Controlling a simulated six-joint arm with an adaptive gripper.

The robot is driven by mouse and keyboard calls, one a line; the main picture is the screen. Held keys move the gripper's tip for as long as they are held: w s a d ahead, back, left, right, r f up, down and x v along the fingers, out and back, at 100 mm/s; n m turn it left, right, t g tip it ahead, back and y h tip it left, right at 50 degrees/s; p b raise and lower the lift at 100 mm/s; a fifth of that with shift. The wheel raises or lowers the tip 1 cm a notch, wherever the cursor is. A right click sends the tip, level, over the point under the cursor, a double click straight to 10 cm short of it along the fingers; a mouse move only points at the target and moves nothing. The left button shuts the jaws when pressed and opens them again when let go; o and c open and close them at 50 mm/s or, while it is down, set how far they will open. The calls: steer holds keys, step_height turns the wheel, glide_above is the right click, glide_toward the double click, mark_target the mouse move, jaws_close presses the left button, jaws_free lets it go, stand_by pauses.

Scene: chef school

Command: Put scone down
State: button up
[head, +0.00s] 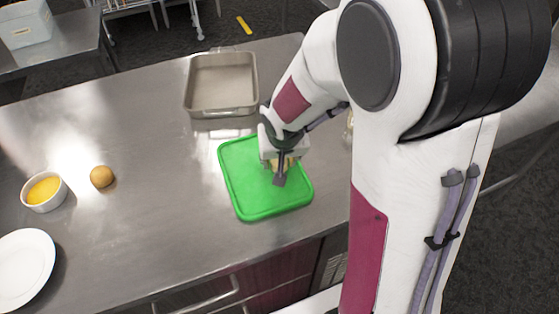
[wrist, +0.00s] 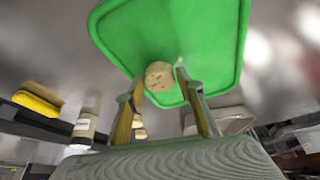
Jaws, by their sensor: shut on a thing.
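A pale round scone (wrist: 160,76) shows between my gripper's fingertips in the wrist view, with the green cutting board (wrist: 205,28) behind it. My gripper (wrist: 157,80) is shut on the scone. In the head view my gripper (head: 279,174) is over the green board (head: 262,205), pointing down. The scone is mostly hidden there by the gripper. I cannot tell whether the scone touches the board.
A metal baking tray (head: 222,112) lies behind the board on the steel counter (head: 150,215). At left are a round brown item (head: 101,177), a white bowl with yellow contents (head: 44,191) and a white plate (head: 22,268).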

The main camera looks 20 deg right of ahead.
steer(key=shift+f, duration=0.35)
steer(key=shift+f, duration=0.15)
steer(key=o, duration=1.1)
steer(key=shift+v, duration=1.1)
steer(key=v, duration=1)
